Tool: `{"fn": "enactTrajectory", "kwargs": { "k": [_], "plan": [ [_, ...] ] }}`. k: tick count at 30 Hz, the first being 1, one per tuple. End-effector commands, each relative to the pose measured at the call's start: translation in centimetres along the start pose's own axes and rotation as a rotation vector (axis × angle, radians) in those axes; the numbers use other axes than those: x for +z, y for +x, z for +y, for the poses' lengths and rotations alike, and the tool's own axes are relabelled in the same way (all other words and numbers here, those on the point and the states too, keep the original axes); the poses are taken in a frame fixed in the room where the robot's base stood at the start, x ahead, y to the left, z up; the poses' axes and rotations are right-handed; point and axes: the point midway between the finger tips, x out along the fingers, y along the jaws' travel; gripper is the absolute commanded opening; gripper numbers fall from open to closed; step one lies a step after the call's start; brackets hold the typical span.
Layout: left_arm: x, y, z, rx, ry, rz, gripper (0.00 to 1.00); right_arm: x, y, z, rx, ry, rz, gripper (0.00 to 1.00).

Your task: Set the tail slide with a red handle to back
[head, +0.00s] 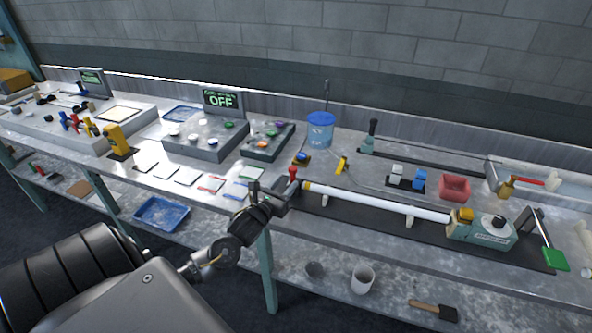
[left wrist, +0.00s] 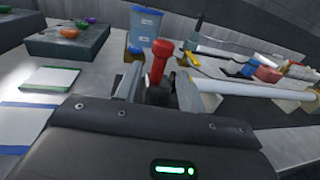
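The tail slide is a dark block at the left end of the lathe-like rig, and its red handle (head: 293,172) stands upright on it. In the left wrist view the red handle (left wrist: 160,58) rises just beyond and between my fingertips. My left gripper (head: 272,193) reaches in from the left, at the slide's left end. In the left wrist view its two fingers (left wrist: 160,92) are apart, one on each side of the handle's dark lower part. Whether they touch it I cannot tell. A white tube (head: 385,204) runs right from the slide. My right gripper is not in view.
A pale green motor unit (head: 482,234) with a black knob holds the tube's right end. A blue bucket (head: 320,130) and a yellow piece (head: 342,164) stand behind the rig. Flat coloured tiles (head: 212,184) lie left of my gripper. A red bin (head: 454,188) sits farther right.

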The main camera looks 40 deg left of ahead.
Motion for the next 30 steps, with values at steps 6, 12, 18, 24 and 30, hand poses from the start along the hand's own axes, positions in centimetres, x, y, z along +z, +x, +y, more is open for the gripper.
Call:
{"fn": "enactTrajectory", "kwargs": {
  "k": [6, 12, 18, 24, 30],
  "plan": [
    [0.3, 4.2, 0.0, 0.002, -0.002, -0.001, 0.4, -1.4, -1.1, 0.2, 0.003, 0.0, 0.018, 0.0],
    [0.1, 6.5, 0.0, 0.001, -0.001, 0.0, 0.4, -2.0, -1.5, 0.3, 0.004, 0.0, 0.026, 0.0],
    [0.0, 7.2, 0.0, 0.0, -0.001, 0.001, 0.4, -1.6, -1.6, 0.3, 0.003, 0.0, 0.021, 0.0],
    [0.0, 7.2, 0.0, 0.0, -0.001, 0.001, 0.4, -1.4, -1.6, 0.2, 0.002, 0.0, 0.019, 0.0],
    [0.0, 7.2, 0.0, 0.0, -0.001, 0.001, 0.14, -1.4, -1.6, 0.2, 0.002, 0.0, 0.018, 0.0]
  ]
}}
